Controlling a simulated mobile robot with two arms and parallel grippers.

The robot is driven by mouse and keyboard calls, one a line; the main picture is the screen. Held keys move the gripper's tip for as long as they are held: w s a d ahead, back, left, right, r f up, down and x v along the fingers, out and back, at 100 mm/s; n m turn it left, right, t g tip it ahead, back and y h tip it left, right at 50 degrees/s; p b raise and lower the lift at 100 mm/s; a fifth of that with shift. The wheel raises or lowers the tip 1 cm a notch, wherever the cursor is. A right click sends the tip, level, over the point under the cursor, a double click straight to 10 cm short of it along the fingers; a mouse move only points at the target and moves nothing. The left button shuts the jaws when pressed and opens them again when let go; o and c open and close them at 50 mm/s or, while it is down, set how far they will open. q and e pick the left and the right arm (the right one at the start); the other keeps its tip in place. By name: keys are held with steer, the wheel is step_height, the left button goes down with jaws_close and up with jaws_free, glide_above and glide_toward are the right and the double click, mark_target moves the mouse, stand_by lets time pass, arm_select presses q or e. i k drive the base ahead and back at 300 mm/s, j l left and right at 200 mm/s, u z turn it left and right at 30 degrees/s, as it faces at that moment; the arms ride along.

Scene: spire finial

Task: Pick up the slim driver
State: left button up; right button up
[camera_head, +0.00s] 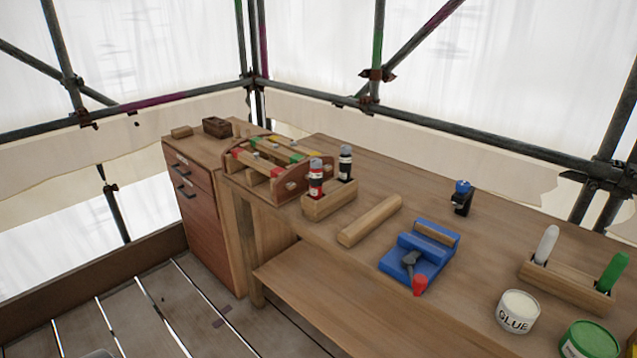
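I cannot tell for certain which thing is the slim driver. A wooden holder (568,284) at the right of the workbench has a white rounded upright piece (546,244) and a green one (613,271) standing in it. A tool with a grey head (410,258) and a red end (420,285) lies on a blue tray (397,268) in the middle of the bench. A wooden tool carrier (290,186) with red, yellow and green bars stands at the bench's left end.
A wooden bar (369,221), a blue-and-black item (462,198), a glue pot (517,311) and a green pot (590,341) stand on the bench (465,262). Scaffold poles surround it.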

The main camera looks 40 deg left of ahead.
mark_target(316, 177)
steer(key=u, duration=1.55)
steer(key=i+j+z, duration=0.1)
steer(key=i+j, duration=0.2)
steer(key=i+j+z, duration=0.15)
steer(key=j, duration=0.35)
steer(key=i+l+z, duration=0.75)
steer(key=k+j, duration=0.05)
steer(key=k, duration=0.05)
